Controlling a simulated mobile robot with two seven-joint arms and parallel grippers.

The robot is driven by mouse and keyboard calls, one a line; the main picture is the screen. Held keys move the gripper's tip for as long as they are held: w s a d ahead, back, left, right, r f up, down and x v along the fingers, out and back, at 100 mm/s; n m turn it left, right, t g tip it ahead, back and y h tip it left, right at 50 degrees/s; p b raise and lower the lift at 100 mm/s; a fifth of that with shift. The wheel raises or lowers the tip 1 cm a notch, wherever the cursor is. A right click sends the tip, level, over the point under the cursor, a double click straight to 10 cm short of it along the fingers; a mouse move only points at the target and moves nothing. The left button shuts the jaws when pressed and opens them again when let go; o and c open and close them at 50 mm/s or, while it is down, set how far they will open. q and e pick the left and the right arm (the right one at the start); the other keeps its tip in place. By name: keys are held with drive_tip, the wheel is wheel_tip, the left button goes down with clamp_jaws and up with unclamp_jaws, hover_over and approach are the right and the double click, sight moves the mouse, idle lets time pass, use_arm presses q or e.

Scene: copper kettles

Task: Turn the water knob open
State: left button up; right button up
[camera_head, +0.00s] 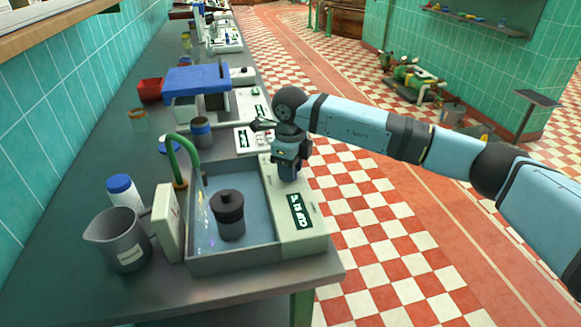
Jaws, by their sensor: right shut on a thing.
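A grey sink basin (235,262) stands on the bench, with a curved green faucet (180,142) at its back left. A pale control panel (302,243) with a green label runs along the basin's right side. My right gripper (288,178) reaches down onto the upper part of this panel, beside the basin, and is shut on the water knob. The fingers hide the knob, so its turn angle cannot be seen. No flow of water from the faucet can be made out. My left gripper is not in view.
A dark lidded container (229,216) stands in the basin. A grey beaker (118,242) and a blue-capped bottle (122,190) stand to its left. A blue-topped device (197,80) and a red box (150,90) are farther back. The checkered floor (370,240) at right is clear nearby.

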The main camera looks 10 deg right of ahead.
drive_tip(key=shift+m, duration=0.6)
drive_tip(key=o, duration=0.9)
drive_tip(key=shift+r, duration=0.1)
wheel_tip(320, 180, up, 14)
drive_tip(key=shift+f+p, duration=0.15)
drive_tip(key=shift+p, duration=0.3)
